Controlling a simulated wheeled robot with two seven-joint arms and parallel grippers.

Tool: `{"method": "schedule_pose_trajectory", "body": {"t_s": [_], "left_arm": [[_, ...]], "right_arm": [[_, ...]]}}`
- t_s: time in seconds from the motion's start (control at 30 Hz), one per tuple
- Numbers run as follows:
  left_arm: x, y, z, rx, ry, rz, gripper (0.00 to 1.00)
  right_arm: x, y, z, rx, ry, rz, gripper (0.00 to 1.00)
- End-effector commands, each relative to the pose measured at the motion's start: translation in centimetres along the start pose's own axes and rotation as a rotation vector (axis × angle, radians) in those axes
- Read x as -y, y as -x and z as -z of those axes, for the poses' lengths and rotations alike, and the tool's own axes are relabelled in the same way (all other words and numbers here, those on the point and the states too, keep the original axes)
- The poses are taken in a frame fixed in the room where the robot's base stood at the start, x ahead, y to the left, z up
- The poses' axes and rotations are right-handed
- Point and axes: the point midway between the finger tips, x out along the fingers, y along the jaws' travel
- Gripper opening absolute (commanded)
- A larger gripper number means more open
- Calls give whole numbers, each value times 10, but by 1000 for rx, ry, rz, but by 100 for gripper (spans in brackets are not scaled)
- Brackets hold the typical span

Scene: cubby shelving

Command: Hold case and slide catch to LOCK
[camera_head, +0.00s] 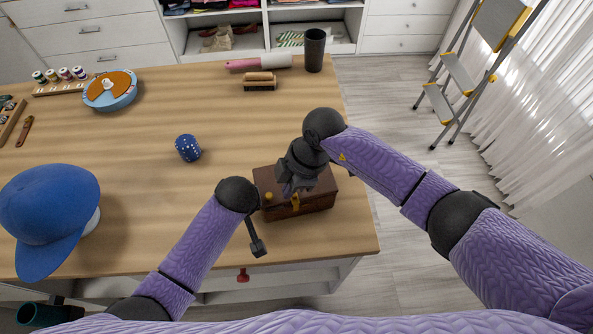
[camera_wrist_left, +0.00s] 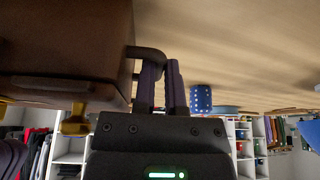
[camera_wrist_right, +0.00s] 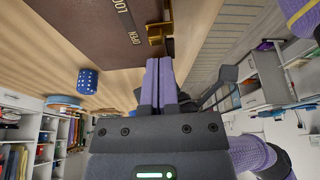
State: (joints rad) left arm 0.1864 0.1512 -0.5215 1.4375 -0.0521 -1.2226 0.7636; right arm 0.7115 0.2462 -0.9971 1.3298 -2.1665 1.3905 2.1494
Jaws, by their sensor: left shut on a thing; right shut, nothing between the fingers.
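The brown case (camera_head: 322,202) sits near the table's front right corner, with brass fittings on it. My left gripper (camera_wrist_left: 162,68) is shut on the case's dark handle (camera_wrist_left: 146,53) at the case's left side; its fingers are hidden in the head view. My right gripper (camera_head: 287,188) is over the case top, shut and empty. In the right wrist view its fingertips (camera_wrist_right: 160,62) are close to the brass catch (camera_wrist_right: 157,33), beside the lettering on the case (camera_wrist_right: 90,25). OPEN is readable there; the other word is less clear. I cannot tell whether the fingertips touch the catch.
The table between the die and the brush is clear.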

Motion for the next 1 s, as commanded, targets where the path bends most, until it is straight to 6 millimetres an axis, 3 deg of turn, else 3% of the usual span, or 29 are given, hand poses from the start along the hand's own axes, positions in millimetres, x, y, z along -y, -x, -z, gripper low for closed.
{"method": "schedule_pose_trajectory", "body": {"t_s": [0.23, 0.53, 0.77, 1.0], "left_arm": [[0, 0, 0, 0, 0, 0, 0], [0, 0, 0, 0, 0, 0, 0], [0, 0, 0, 0, 0, 1, 0], [0, 0, 0, 0, 0, 2, 0]], "right_arm": [[0, -17, 0, -1, 0, -1, 0], [0, -16, -1, 0, 0, -1, 0], [0, -8, -26, 2, 0, 0, 0], [0, -8, -27, 1, 2, 1, 0]]}}
